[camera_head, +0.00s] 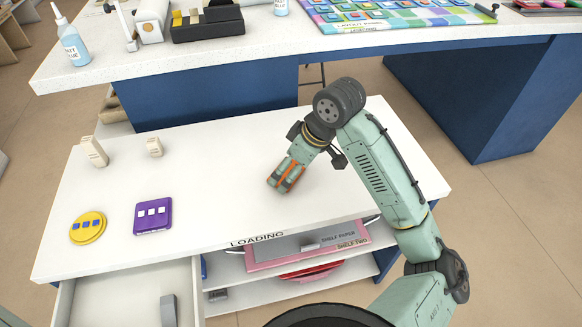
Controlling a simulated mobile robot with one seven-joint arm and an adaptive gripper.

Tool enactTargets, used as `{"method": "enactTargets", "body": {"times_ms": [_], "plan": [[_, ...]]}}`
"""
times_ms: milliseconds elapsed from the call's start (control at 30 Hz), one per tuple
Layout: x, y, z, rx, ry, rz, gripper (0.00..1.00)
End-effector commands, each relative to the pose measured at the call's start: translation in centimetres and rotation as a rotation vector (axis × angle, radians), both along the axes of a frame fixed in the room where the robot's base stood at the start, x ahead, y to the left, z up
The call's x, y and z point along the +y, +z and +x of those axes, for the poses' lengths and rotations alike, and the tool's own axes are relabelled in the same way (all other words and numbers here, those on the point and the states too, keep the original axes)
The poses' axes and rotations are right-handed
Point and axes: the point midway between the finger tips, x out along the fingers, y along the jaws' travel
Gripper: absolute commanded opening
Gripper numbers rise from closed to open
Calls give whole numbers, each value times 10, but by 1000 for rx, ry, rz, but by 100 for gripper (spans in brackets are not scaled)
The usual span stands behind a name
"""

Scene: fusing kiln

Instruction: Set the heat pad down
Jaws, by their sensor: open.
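My gripper (283,184) hangs low over the middle of the white loading table (235,205), pointing down and to the left. Its fingers are open. Orange strips show at the fingers; I cannot tell whether they belong to the gripper or to something beside it. I cannot pick out a heat pad for certain. A red rounded item (312,268) lies on a shelf under the table, partly hidden. I cannot tell whether the fingertips touch the tabletop.
A yellow disc (88,239) and a purple square tile (140,226) lie at the left. An open drawer (85,302) juts out front left. The tabletop around my gripper is clear.

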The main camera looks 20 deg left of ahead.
Motion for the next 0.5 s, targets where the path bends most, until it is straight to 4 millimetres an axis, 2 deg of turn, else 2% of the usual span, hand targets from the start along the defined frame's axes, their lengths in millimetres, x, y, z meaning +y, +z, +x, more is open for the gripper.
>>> {"method": "enactTargets", "body": {"times_ms": [300,500], "plan": [[-25,62,-4,-4,0,-1,94],[-38,92,-6,-3,-2,-2,94]]}}
